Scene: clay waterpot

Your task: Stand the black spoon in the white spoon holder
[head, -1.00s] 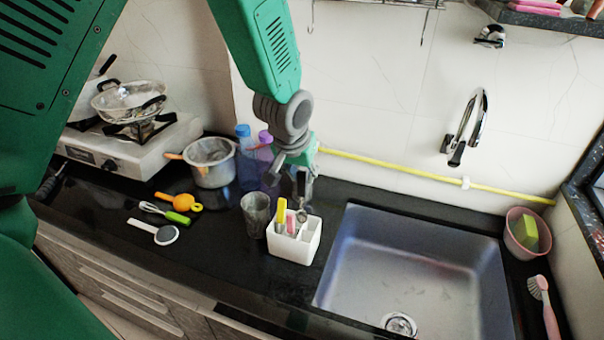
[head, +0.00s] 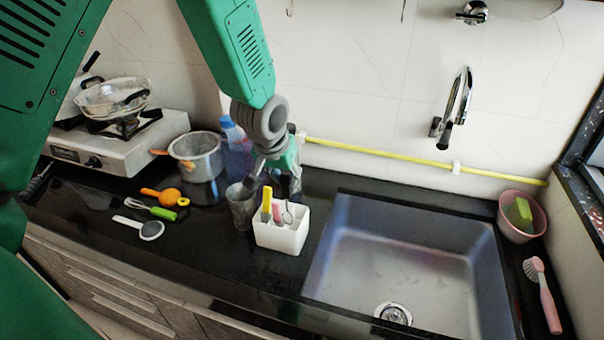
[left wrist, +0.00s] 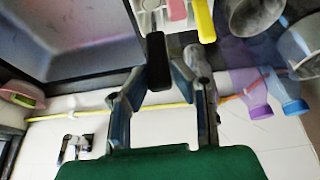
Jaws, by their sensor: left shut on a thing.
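The white spoon holder (head: 281,238) stands upright on the black counter, left of the sink. A yellow-handled utensil and a pink-handled one stand in it. My left gripper (head: 287,187) is just behind the holder in the head view. In the left wrist view my left gripper (left wrist: 178,75) is shut on the black spoon (left wrist: 157,62), whose dark handle shows between the fingers. The holder (left wrist: 150,22) is at the top of that view, close to the spoon's end. The spoon's bowl is not clearly visible, and I cannot tell whether it is inside a compartment. My right gripper is not in view.
A grey cup (head: 240,207) stands close to the holder's left. A pot (head: 197,157) and a blue bottle (head: 233,145) are behind left. An orange tool (head: 163,196), a green-handled whisk (head: 160,212) and a white-handled tool (head: 140,228) lie left. The sink (head: 400,260) is right.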

